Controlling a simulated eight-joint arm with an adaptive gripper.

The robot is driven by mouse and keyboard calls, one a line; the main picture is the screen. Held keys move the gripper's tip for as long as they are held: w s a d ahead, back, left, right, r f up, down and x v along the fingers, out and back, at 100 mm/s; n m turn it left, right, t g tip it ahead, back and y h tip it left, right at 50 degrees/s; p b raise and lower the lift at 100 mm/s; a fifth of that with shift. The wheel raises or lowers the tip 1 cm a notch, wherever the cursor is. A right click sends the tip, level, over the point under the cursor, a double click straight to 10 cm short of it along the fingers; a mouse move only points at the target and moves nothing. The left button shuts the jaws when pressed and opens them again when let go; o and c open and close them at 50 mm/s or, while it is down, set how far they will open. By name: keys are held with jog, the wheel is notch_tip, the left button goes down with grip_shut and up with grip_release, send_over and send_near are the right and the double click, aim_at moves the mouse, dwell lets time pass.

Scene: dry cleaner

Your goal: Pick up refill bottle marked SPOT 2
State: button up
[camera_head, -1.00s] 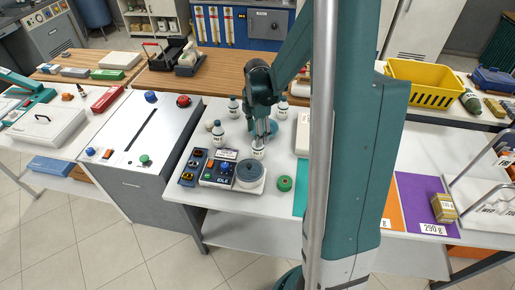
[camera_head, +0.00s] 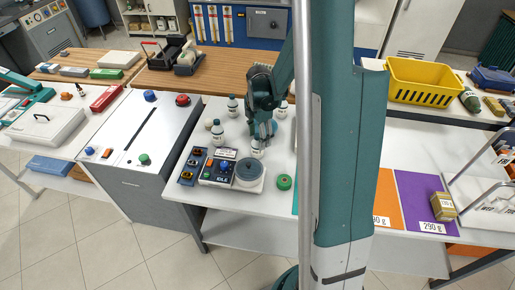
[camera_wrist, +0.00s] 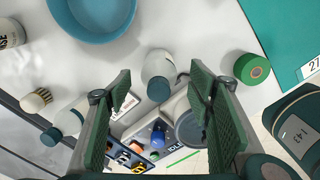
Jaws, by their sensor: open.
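Several small white bottles with dark teal caps stand on the white table. One bottle (camera_head: 257,149) is just below my gripper (camera_head: 264,134), behind the scale; in the wrist view this bottle (camera_wrist: 158,68) lies between my two open fingers (camera_wrist: 161,88), with no visible grip on it. Another bottle (camera_head: 217,133) stands to its left and shows at left in the wrist view (camera_wrist: 67,119). More bottles stand farther back, at left (camera_head: 232,107) and at right (camera_head: 283,110). The labels are too small or turned away for me to read SPOT 2.
A scale with a round grey plate (camera_head: 249,173) and a control box (camera_head: 219,171) stand close in front. A green roll (camera_head: 284,182) lies to the right.

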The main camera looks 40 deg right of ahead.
aim_at(257, 146)
jog(key=shift+f, duration=0.45)
jog(key=shift+f, duration=0.1)
jog(key=shift+a+f+b, duration=0.2)
jog(key=shift+f+b, duration=0.1)
jog(key=shift+f, duration=2.2)
jog(key=shift+c, duration=0.5)
jog(key=c, duration=1)
